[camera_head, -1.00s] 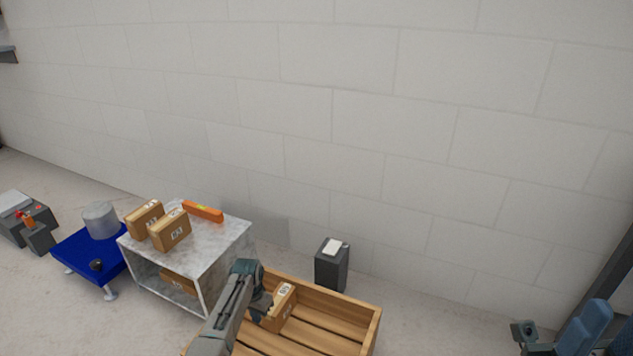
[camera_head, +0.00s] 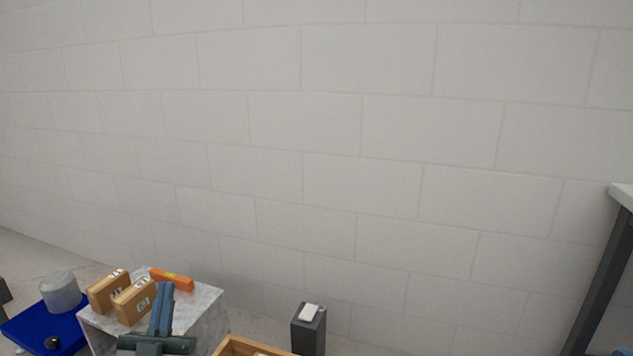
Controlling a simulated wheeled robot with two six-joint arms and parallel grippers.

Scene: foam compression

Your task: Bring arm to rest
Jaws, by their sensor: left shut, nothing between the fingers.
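My left gripper (camera_head: 164,286) shows at the bottom left, its fingers shut and empty, pointing up in the picture. It overlaps the front of a grey stone-topped stand (camera_head: 203,305) in this view; I cannot tell how far apart they are. My right gripper is out of view.
Two cardboard boxes, one on the left (camera_head: 108,289) and one nearer (camera_head: 134,302), and an orange bar (camera_head: 171,279) lie on the stand. A blue platform (camera_head: 28,329) bears a grey cylinder (camera_head: 60,291). A wooden crate (camera_head: 240,346) and dark grey post (camera_head: 309,332) stand right of the stand. A table (camera_head: 622,195) is at far right.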

